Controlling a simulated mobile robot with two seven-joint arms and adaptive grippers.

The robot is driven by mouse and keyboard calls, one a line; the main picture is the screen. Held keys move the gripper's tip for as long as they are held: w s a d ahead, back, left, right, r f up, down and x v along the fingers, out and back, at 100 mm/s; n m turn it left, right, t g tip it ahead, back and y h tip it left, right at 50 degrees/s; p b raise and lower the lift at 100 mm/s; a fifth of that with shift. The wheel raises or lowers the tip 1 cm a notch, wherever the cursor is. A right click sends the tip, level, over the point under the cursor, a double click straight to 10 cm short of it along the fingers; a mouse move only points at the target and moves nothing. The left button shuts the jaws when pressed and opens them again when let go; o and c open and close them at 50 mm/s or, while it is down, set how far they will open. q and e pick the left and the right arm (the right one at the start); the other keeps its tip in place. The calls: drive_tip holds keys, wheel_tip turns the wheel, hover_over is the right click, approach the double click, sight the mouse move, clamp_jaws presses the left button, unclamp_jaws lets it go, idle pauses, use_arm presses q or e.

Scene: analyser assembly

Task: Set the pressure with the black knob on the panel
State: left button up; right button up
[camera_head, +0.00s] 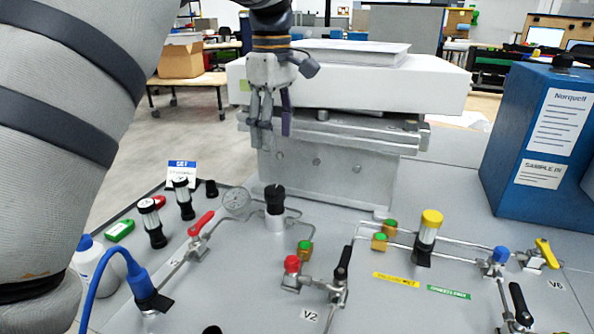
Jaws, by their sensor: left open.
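The black knob (274,195) stands upright on a silver regulator body on the grey panel (250,265), just right of a round pressure gauge (237,203). My left gripper (270,128) hangs above the knob, fingers pointing down, open and empty. In the picture it lies in front of the metal block behind the panel. It is clear of the knob. My left arm fills the left side of the view. My right gripper is not in view.
Near the knob are a red-handled valve (201,224), a red knob (291,264), a black lever (343,263) and a yellow-capped cylinder (428,235). A blue box (535,140) stands at right. A metal block (330,165) with a white top stands behind.

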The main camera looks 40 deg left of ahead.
sight(274, 189)
use_arm(q)
drive_tip(key=f, duration=0.1)
drive_tip(key=s+f, duration=0.1)
drive_tip(key=f, duration=0.1)
drive_tip(key=shift+s+f, duration=0.2)
drive_tip(key=shift+f, duration=0.05)
drive_tip(key=f, duration=0.8)
drive_tip(key=shift+w, duration=0.2)
drive_tip(key=c, duration=1.2)
